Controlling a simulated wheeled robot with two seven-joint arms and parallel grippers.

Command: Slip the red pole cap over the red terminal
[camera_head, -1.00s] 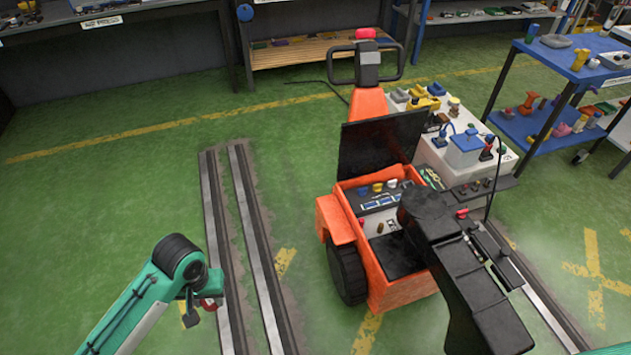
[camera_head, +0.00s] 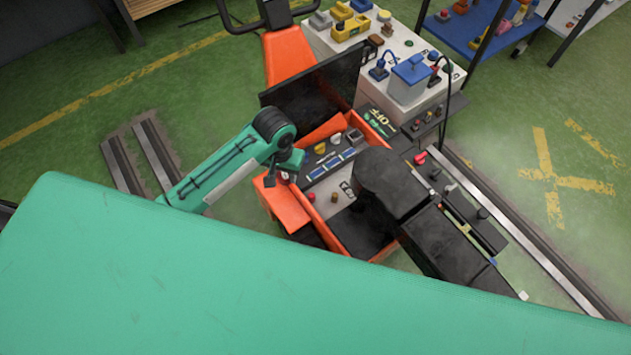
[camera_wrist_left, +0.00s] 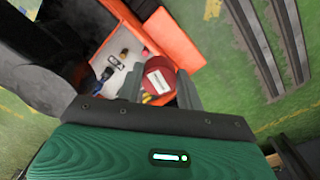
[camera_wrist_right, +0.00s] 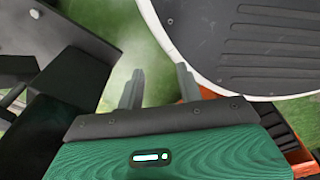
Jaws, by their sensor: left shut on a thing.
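My left gripper (camera_head: 284,179) is shut on the red pole cap (camera_wrist_left: 158,78), a round red piece with a white label, in the left wrist view. It holds the cap over the near left edge of the orange vehicle's open compartment. A small red post (camera_head: 311,197), which looks like the red terminal, stands on the pale battery top (camera_head: 322,209), just right of the gripper and apart from it. A brown post (camera_head: 334,197) stands beside it. My right gripper (camera_wrist_right: 158,88) is open and empty.
The orange vehicle body (camera_head: 290,212) surrounds the compartment, with a raised black lid (camera_head: 318,85) behind it. A bulky black part (camera_head: 390,184) covers its right side. A white cabinet with tools (camera_head: 378,45) stands behind. Floor rails (camera_head: 155,150) run at left.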

